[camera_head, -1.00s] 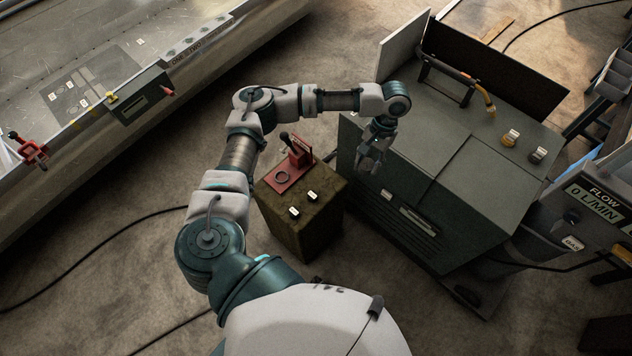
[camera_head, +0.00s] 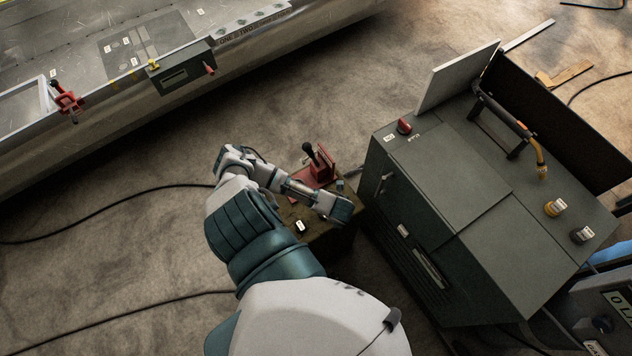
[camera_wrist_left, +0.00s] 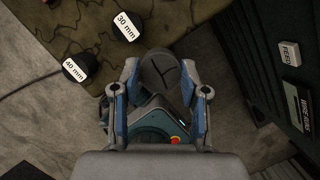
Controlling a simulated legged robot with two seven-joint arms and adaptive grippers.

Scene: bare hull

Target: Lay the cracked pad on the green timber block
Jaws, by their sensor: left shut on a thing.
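The cracked pad (camera_wrist_left: 160,75) is a dark round disc with a Y-shaped crack across its face. My left gripper (camera_wrist_left: 159,84) is shut on it, one finger on each side, in the left wrist view. The green timber block (camera_head: 330,246) is largely hidden behind my left arm in the head view. Its mottled green top (camera_wrist_left: 52,22) shows at the upper left of the wrist view, beyond the pad. I cannot tell how high the pad is above the block. My right gripper is not in view.
A red clamp (camera_head: 318,168) with a dark handle stands on the block. Black pieces tagged 30 mm (camera_wrist_left: 126,27) and 40 mm (camera_wrist_left: 79,66) are close by. The large grey-green cabinet (camera_head: 470,195) stands right of the block. A metal hull (camera_head: 110,110) lies at upper left.

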